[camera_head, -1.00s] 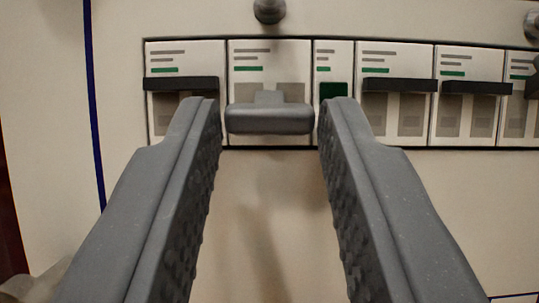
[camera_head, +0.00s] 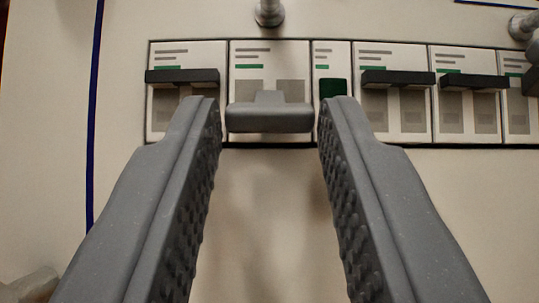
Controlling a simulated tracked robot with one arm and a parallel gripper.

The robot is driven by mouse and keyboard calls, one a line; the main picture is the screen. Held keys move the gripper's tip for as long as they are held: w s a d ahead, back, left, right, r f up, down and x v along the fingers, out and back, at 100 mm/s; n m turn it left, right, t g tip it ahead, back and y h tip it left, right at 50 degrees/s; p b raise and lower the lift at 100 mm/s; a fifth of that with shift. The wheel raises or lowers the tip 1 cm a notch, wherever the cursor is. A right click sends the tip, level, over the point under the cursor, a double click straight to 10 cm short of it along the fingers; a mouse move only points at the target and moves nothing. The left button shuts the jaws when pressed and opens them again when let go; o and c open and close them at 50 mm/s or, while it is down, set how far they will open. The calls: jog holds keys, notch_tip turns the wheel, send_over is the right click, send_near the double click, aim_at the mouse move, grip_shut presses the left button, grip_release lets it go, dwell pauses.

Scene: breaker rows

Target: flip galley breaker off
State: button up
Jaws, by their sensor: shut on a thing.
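My gripper (camera_head: 270,102) is shut on a wide grey breaker handle (camera_head: 269,118), with one finger at each end of it. The handle sits low on the face of a white breaker (camera_head: 250,54), second from the left in the visible row. That breaker has a green mark and grey panels. No label that I can read names the galley breaker.
Breakers with black handles stand on both sides: one to the left (camera_head: 182,77) and others to the right (camera_head: 398,78) (camera_head: 474,82). A narrow module with a dark green square (camera_head: 333,88) adjoins the held breaker. Grey knobs (camera_head: 269,12) project above. The panel below is bare.

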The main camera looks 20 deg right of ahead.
jog(key=shift+d+r, duration=0.1)
jog(key=shift+d, duration=0.1)
jog(key=o, duration=1)
jog(key=shift+a, duration=0.1)
jog(key=p+v, duration=0.2)
jog(key=v, duration=1.2)
jog(key=shift+w, duration=0.1)
